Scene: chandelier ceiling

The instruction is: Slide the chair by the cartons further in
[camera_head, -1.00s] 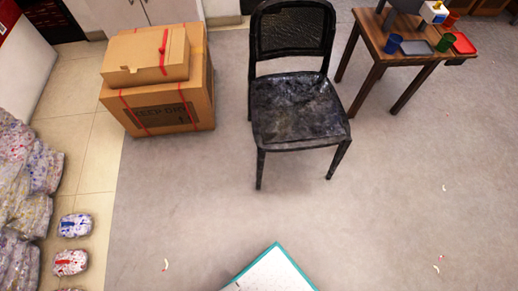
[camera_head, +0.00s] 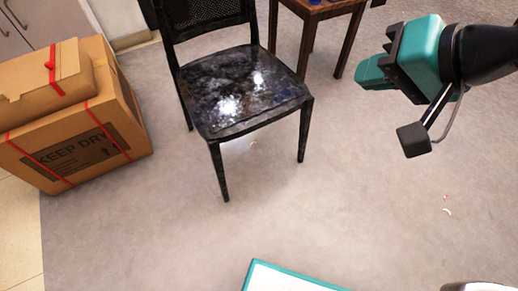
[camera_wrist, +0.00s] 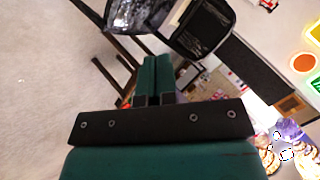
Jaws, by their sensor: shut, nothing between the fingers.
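The black chair (camera_head: 245,98) stands upright on the grey floor in the head view, with a glossy, stained seat and a mesh back. The large carton (camera_head: 125,125), marked KEEP DRY, stands to its left with a smaller carton (camera_head: 75,70) on top; floor shows between cartons and chair. My teal gripper (camera_head: 360,72) is at the upper right, raised, apart from the chair and to its right. Its fingers are together and empty, as the wrist view (camera_wrist: 150,75) also shows. The chair's back (camera_wrist: 205,28) appears beyond the fingertips in the wrist view.
A wooden table (camera_head: 312,10) stands behind and right of the chair, mostly cut off by the top edge. Pale cabinets (camera_head: 45,18) stand behind the cartons. The floor (camera_head: 350,190) in front of the chair is open, with small scraps at the right.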

